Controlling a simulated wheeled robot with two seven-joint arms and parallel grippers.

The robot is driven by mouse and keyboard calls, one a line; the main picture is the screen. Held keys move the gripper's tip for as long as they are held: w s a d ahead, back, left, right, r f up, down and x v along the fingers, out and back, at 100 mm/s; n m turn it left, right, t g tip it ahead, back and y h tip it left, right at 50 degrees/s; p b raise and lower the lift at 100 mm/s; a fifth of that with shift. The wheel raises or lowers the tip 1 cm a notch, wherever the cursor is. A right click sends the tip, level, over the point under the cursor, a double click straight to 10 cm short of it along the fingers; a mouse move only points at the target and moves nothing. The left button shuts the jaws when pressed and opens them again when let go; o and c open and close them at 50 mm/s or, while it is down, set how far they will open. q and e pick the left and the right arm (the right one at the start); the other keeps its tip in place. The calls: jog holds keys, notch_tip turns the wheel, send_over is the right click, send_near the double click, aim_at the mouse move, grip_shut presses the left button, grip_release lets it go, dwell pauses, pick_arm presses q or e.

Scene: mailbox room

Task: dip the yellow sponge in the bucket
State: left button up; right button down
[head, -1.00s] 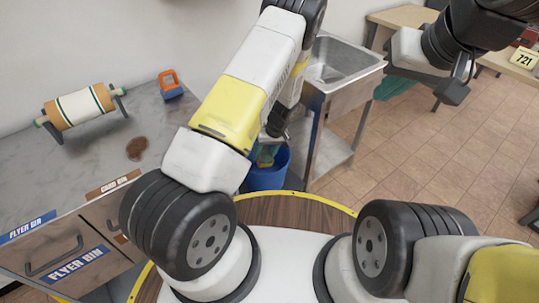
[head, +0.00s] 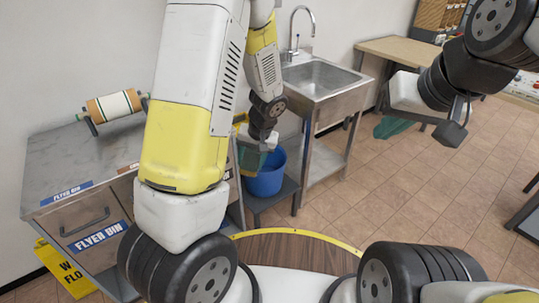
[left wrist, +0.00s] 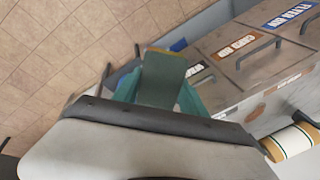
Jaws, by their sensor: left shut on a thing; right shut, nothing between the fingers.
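My left gripper (head: 250,160) points down at the blue bucket (head: 267,178), overlapping the left of its rim. I cannot tell how far the fingertips are above or inside it. In the left wrist view, the teal fingers (left wrist: 158,95) are shut on a flat block, the sponge (left wrist: 163,75); its green face shows, with a thin yellow-brown edge. In the head view the sponge is hardly distinguishable from the fingers. The bucket's inside is mostly hidden. My right gripper (head: 392,127) is shut and empty, off to the right, away from the bucket.
The bucket stands on a low dark stand (head: 285,193) between the bin counter (head: 60,160) and the metal sink (head: 330,82). A roller (head: 115,105) stands on the counter. A yellow floor sign (head: 62,270) is at lower left. The tiled floor at right is open.

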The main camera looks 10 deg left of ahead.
dwell(0.4)
pick_arm(q)
notch_tip(320, 180, down, 30)
jog(key=shift+r, duration=0.2)
dwell(2.5)
jog(key=shift+r, duration=0.15)
dwell(1.8)
jog(key=shift+r, duration=1.9)
